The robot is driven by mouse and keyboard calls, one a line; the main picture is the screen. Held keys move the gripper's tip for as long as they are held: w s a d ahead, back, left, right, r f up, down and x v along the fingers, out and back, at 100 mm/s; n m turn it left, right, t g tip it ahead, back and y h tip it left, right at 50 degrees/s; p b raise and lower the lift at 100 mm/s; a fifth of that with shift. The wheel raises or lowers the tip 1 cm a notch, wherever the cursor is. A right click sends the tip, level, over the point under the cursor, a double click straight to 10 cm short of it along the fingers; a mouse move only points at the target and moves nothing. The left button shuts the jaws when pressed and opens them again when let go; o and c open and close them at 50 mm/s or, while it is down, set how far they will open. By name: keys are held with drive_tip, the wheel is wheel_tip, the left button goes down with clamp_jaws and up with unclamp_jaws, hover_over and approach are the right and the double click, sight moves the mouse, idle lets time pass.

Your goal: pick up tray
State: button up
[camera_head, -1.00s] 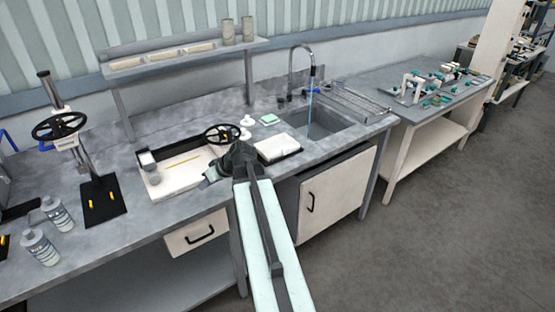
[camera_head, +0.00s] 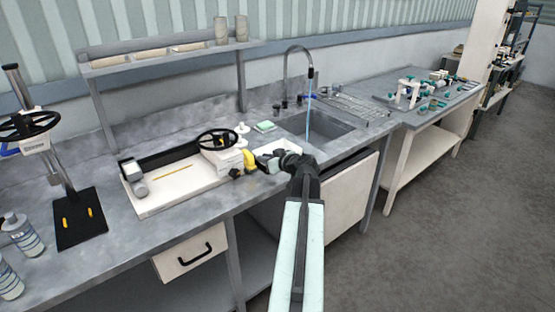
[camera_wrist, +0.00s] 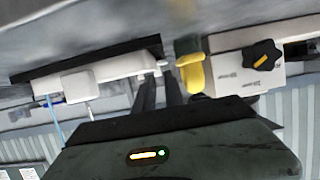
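The white tray (camera_head: 268,149) lies on the grey counter at the left edge of the sink, partly hidden behind my gripper in the head view. In the wrist view, a white piece that looks like the tray (camera_wrist: 95,77) shows with a dark strip along it. My gripper (camera_head: 275,161) is at the tray's front side in the head view. In the wrist view its two dark fingers (camera_wrist: 160,75) stand a little apart, with their tips close to the tray's end. I cannot tell whether they touch it. Nothing clearly shows held between them.
Left of the tray stands a white device with a black handwheel (camera_head: 218,140) and a yellow part (camera_head: 249,160), very close to my gripper. The sink (camera_head: 318,128) with running water is to the right. A green sponge (camera_head: 264,127) lies behind the tray.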

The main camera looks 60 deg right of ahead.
drive_tip(key=shift+w+d+f, duration=0.1)
drive_tip(key=shift+d+f, duration=0.2)
drive_tip(key=b+x, duration=0.1)
drive_tip(key=x, duration=0.1)
drive_tip(key=b+x, duration=0.1)
drive_tip(key=x, duration=0.1)
drive_tip(key=shift+d+f, duration=0.15)
drive_tip(key=shift+f, duration=0.25)
drive_tip(key=shift+w, duration=0.1)
drive_tip(key=shift+r, duration=0.1)
clamp_jaws()
idle(0.5)
drive_tip(key=shift+r+p, duration=0.5)
drive_tip(key=shift+r, duration=0.15)
wheel_tip(320, 180, up, 3)
drive_tip(key=p, duration=0.3)
drive_tip(key=s+d, duration=0.1)
drive_tip(key=s, duration=1.5)
drive_tip(key=shift+d+r+p, duration=0.15)
drive_tip(key=shift+r+p, duration=0.2)
